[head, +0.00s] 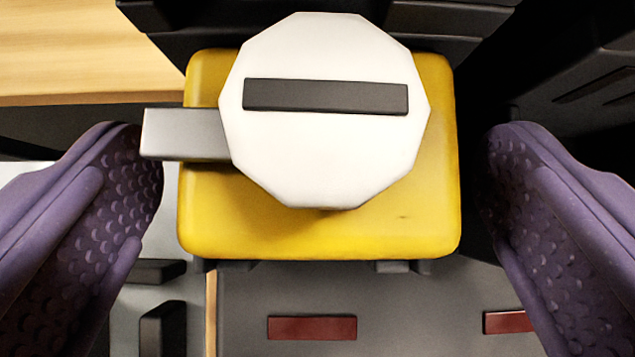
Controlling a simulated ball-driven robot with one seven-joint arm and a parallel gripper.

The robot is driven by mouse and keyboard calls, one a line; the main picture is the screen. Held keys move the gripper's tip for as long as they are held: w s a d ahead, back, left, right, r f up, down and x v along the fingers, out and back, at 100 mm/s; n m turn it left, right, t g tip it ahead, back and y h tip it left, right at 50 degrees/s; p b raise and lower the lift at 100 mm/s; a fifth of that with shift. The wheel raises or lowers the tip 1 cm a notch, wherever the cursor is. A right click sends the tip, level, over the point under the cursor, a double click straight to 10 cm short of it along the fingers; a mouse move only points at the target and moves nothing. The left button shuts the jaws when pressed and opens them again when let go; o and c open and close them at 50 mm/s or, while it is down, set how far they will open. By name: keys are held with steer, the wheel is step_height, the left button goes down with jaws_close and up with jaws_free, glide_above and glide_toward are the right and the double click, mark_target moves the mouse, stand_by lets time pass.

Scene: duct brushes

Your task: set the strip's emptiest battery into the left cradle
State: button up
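A yellow block (310,235), which looks like a battery, fills the middle of the head view. A white many-sided cap (320,160) with a dark bar (326,96) sits on top, and a grey tab (180,134) sticks out to the left. My gripper (320,165) has purple dimpled fingers, spread open on either side of the block. A narrow gap shows between the block and each finger; the grey tab reaches in front of the left fingertip. I cannot make out a charge reading, the strip as a whole, or the left cradle.
Dark structures stand behind the block (445,18) and at the right (590,75). A wooden surface (70,50) is at upper left. Below is a grey surface with two dark red bars (312,328). Black pieces (162,328) lie on a pale surface at lower left.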

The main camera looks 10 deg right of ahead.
steer(key=p+v, duration=0.1)
steer(key=v, duration=0.6)
steer(key=shift+s+r, duration=0.25)
steer(key=shift+s, duration=0.05)
